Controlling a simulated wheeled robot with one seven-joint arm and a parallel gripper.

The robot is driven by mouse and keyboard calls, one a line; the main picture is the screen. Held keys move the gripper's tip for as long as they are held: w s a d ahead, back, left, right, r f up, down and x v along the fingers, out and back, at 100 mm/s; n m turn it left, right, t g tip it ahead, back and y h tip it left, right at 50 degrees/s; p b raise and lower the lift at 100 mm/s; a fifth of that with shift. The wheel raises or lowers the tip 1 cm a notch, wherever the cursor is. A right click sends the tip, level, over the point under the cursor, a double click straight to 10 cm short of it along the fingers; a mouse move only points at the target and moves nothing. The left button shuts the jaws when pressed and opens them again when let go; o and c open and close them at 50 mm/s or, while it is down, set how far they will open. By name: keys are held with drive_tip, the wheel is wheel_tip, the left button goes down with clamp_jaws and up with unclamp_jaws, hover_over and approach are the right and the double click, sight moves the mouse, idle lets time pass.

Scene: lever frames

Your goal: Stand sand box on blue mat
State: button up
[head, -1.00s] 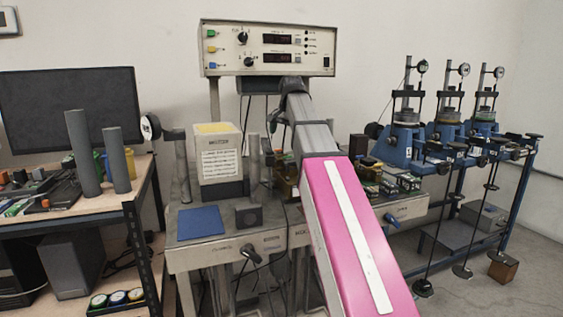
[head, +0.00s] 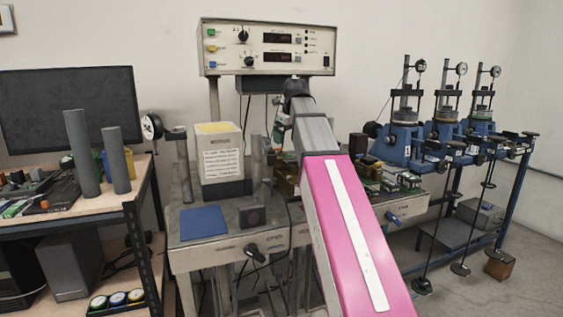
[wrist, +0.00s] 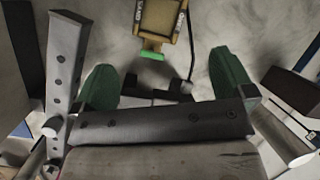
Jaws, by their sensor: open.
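A tan open-topped box (wrist: 160,20) with a green tab on its near side lies at the top of the wrist view, beyond my fingertips; it looks like the sand box. In the head view a brownish box (head: 287,186), probably the same one, is partly hidden behind my arm on the bench. My gripper (wrist: 165,82) is open and empty, its green fingers on either side. In the head view only a green part of my gripper (head: 279,131) shows beside the arm. The blue mat (head: 203,222) lies bare at the bench's front left.
A white box with a yellow top (head: 220,158) stands behind the mat. A small dark block (head: 251,216) sits just right of the mat. A control panel (head: 267,48) stands above the bench. Blue test stands (head: 402,145) are at the right, and a wooden table (head: 75,212) at the left.

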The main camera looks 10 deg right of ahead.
drive_tip(key=m, duration=0.5)
drive_tip(key=shift+s+f, duration=0.1)
drive_tip(key=shift+w+x, duration=0.1)
drive_tip(key=shift+x, duration=2.6)
drive_tip(key=shift+w+x, duration=0.15)
drive_tip(key=shift+x, duration=2.5)
drive_tip(key=shift+a, duration=0.15)
drive_tip(key=c, duration=1.6)
